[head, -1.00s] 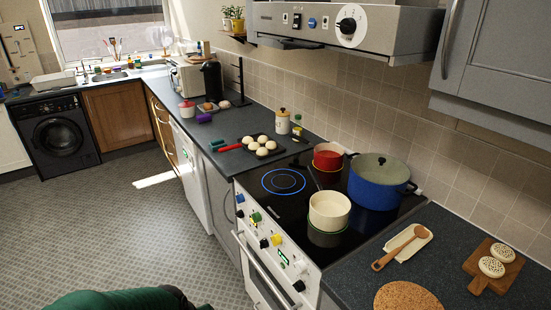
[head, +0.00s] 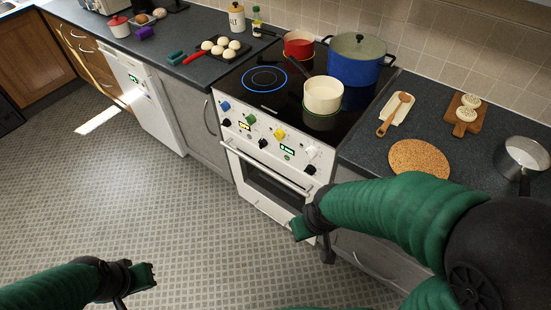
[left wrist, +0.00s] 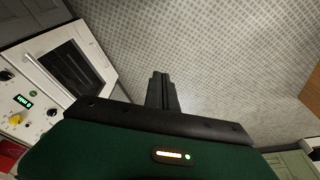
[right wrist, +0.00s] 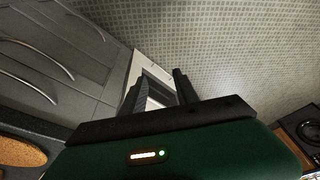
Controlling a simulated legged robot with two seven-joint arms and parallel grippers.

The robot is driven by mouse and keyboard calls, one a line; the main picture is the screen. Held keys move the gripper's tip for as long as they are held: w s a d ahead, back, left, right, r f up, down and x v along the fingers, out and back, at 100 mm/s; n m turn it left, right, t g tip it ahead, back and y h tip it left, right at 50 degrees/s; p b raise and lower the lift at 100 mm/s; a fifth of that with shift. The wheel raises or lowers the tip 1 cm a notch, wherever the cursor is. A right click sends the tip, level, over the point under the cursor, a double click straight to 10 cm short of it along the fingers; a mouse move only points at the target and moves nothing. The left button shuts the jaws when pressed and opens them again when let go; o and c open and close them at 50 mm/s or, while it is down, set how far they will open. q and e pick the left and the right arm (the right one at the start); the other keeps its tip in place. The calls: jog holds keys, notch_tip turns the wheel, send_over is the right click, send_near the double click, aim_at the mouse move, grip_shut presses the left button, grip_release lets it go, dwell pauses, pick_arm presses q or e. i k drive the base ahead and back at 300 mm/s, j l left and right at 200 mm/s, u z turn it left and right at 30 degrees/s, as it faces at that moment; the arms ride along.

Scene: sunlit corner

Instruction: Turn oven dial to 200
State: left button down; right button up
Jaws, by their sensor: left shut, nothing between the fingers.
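The white oven (head: 262,172) stands under the black hob. Its front panel carries blue (head: 225,106), green (head: 251,118), yellow (head: 279,134) and white (head: 311,152) knobs, with several black dials (head: 262,143) and two small lit displays below. The dial numbers are too small to read. In the left wrist view the panel (left wrist: 22,98) is at the left edge. My left gripper (left wrist: 162,76) is shut and empty, low over the floor, away from the oven. My right gripper (right wrist: 157,76) is open and empty, in front of the oven's lower right and below the panel.
On the hob stand a cream pot (head: 323,92), a red pot (head: 298,44) and a large blue pot (head: 357,60). A cork mat (head: 419,158) and a steel saucepan (head: 523,157) are on the right counter. The tiled floor (head: 190,215) before the oven is clear.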

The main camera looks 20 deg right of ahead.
aim_at(226, 122)
jog(key=j+z, duration=0.45)
jog(key=k+j+z, duration=0.1)
jog(key=j+z, duration=0.35)
jog(key=j, duration=0.15)
jog(key=k+j+z, duration=0.2)
jog(key=j+z, duration=0.3)
